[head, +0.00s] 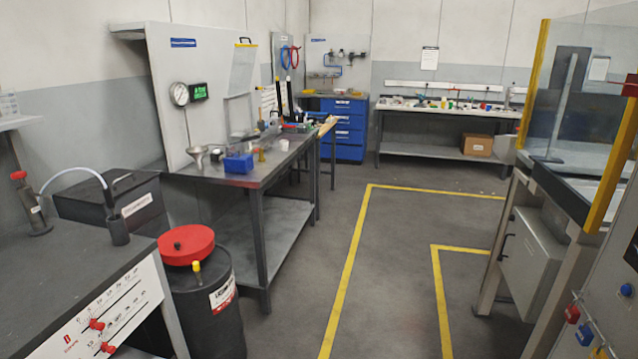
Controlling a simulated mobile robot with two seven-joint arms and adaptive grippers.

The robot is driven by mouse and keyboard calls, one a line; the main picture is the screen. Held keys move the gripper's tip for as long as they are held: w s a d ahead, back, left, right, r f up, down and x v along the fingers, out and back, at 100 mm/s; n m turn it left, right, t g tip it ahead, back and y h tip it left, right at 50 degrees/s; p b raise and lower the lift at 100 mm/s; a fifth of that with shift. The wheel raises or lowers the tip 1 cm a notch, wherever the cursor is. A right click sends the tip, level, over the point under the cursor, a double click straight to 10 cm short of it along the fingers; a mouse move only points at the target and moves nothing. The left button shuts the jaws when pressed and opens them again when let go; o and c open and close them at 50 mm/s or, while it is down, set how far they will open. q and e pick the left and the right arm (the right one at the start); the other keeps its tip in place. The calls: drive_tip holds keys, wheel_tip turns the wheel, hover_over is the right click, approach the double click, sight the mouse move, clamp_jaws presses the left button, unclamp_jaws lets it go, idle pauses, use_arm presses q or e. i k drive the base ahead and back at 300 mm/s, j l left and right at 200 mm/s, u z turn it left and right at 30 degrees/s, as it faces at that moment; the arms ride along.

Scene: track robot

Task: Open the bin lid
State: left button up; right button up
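A dark drum (212,312) with a white and red label stands on the floor at lower left. A round red lid (187,245) with a dark knob lies over its top, and a small yellow-topped part (196,271) shows at its front. Behind it is a dark box (80,207) with a handle on its flat top and a white label on its front; its top looks shut. I cannot tell which of the two the task calls the bin. Neither of my grippers is in view.
A dark counter (75,262) with red-knobbed sliders stands left of the drum. A metal workbench (245,176) with a blue box (238,163) stands behind it. The yellow-lined floor (390,270) is clear. A glass-screened machine (575,110) stands at right.

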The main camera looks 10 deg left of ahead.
sight(108, 179)
drive_tip(key=i+u, duration=0.15)
drive_tip(key=i, duration=0.55)
drive_tip(key=i+l+u, duration=0.1)
drive_tip(key=i, duration=0.6)
drive_tip(key=i+l+u, duration=0.25)
drive_tip(key=i+u, duration=0.2)
drive_tip(key=i+l+u, duration=0.45)
